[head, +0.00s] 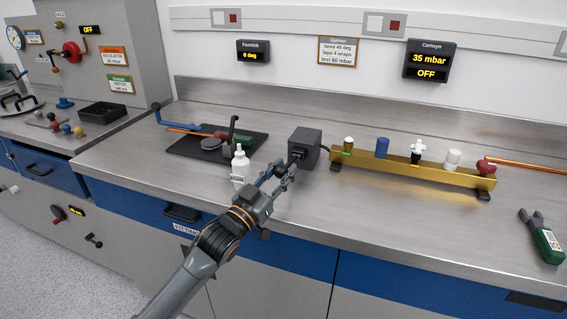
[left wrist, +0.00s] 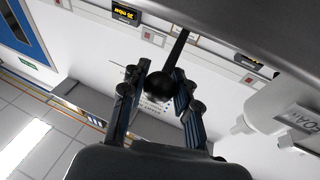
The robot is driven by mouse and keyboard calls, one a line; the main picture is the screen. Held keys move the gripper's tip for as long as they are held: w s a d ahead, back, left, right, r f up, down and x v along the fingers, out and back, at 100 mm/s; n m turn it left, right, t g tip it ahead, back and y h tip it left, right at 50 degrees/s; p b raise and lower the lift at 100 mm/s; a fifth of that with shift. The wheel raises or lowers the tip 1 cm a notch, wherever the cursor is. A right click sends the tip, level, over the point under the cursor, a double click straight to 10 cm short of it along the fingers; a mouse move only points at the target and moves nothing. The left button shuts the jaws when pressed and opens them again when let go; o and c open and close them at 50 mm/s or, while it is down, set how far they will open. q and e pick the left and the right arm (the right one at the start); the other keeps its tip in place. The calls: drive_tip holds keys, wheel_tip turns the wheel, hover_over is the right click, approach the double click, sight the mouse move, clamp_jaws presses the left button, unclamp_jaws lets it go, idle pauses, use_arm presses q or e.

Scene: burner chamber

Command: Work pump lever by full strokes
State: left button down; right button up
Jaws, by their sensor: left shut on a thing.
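A dark grey pump box (head: 305,143) stands on the steel bench near the middle of the head view. My left gripper (head: 283,173) reaches to its front left side. In the left wrist view a black ball knob (left wrist: 158,86) on a thin dark rod sits between the fingers of my left gripper (left wrist: 160,95), which is shut on it. In the head view the lever is mostly hidden by the fingers. My right gripper is in neither view.
A white bottle (head: 240,164) stands close left of my gripper. Behind it is a black mat (head: 185,151) with a bending tool. Right of the box is a brass rail (head: 400,167) with several fittings. A wall display (head: 429,61) reads 35 mbar, OFF.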

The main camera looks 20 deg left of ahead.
use_arm(q)
drive_tip(key=shift+s+f, duration=0.2)
drive_tip(key=shift+f, duration=1.1)
drive_tip(key=c, duration=1)
unclamp_jaws()
drive_tip(key=shift+r, duration=0.2)
drive_tip(key=shift+s+a, duration=0.1)
drive_tip(key=shift+s, duration=0.1)
drive_tip(key=v, duration=1.1)
drive_tip(key=shift+s, duration=0.3)
drive_tip(key=shift+a+f, duration=0.1)
drive_tip(key=shift+f, duration=0.15)
